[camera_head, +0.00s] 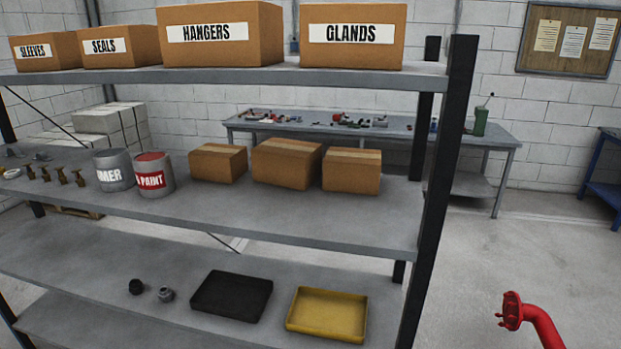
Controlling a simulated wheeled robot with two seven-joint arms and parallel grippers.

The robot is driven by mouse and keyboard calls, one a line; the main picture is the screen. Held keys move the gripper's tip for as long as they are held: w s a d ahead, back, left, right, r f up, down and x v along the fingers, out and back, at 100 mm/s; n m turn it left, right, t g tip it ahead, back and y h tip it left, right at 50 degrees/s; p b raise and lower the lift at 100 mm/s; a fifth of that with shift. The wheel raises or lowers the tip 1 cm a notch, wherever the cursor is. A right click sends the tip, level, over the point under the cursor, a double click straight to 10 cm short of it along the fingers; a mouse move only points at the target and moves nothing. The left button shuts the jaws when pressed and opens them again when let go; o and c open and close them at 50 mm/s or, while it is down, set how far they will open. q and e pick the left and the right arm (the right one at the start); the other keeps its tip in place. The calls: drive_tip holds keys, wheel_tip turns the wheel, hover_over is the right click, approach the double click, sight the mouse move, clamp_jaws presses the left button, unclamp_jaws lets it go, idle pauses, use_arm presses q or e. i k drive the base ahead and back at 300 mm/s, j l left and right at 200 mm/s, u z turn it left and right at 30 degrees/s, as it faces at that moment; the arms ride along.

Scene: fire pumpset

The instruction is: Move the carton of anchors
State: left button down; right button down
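No carton in view carries an anchors label. On the top shelf stand labelled cartons: SLEEVES (45,51), SEALS (120,47), HANGERS (219,35) and GLANDS (352,36). On the middle shelf stand three plain closed cartons with no readable label: a left one (217,163), a middle one (286,164) and a right one (351,171). Neither of my grippers is in view.
Grey shelving (300,219) fills the left and middle. It also holds paint cans (153,175), brass fittings, a black tray (232,296) and a yellow tray (327,314). A red pipe (540,322) stands at lower right. A workbench (480,137) stands behind; floor between is clear.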

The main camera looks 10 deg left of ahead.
sight(296, 165)
drive_tip(key=i+l, duration=0.8)
drive_tip(key=l, duration=0.25)
drive_tip(key=i+u, duration=0.05)
